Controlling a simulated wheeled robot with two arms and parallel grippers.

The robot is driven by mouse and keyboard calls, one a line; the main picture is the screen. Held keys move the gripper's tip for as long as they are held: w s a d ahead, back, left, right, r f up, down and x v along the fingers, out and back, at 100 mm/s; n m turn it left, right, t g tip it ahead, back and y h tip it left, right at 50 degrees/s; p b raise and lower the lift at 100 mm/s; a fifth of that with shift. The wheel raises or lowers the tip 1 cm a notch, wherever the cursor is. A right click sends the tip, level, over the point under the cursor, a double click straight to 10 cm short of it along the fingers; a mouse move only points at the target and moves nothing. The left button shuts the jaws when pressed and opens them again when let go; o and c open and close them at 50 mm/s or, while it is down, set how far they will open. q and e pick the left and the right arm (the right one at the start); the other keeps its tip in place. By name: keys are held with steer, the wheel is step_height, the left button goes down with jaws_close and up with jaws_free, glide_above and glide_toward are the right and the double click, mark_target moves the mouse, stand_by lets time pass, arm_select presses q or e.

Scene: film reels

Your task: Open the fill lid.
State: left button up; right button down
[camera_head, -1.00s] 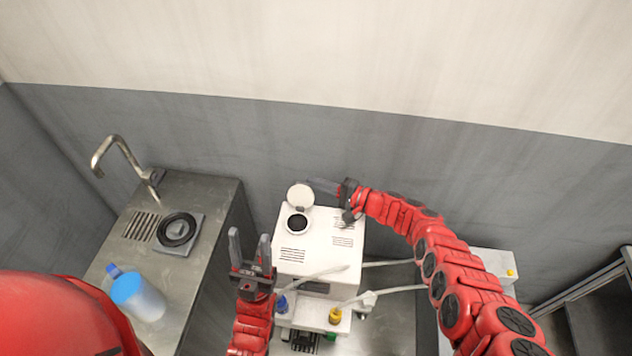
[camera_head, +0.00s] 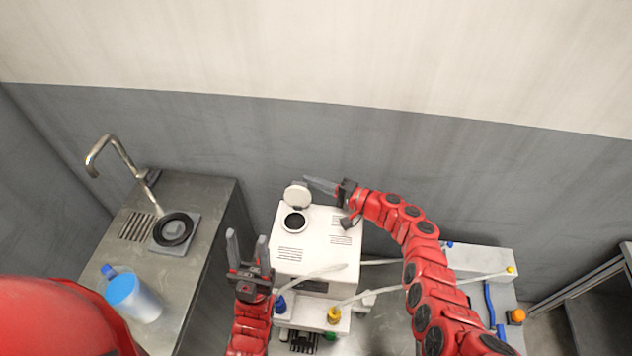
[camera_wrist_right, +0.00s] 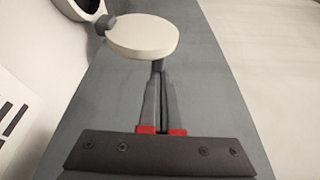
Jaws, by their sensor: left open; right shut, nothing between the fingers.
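The white machine (camera_head: 318,240) stands against the back wall. Its round fill lid (camera_head: 297,196) is swung up and tilted back, with the dark fill opening (camera_head: 294,222) bare in front of it. My right gripper (camera_head: 308,180) is shut and empty, with its fingertips behind the raised lid. In the right wrist view the lid (camera_wrist_right: 143,36) is a pale disc with a grey knob at its left, and the shut fingers (camera_wrist_right: 160,85) reach up behind it; contact is unclear. My left gripper (camera_head: 247,240) is open and empty, to the left of the machine.
A steel counter with a tap (camera_head: 120,160) and a black ring (camera_head: 174,229) is at the left, with a blue-topped jug (camera_head: 134,297) on it. Clear tubes cross the machine's front. A white box (camera_head: 480,262) stands at the right.

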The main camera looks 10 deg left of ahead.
steer(key=shift+d, duration=0.1)
steer(key=b+v, duration=0.4)
steer(key=v, duration=1.3)
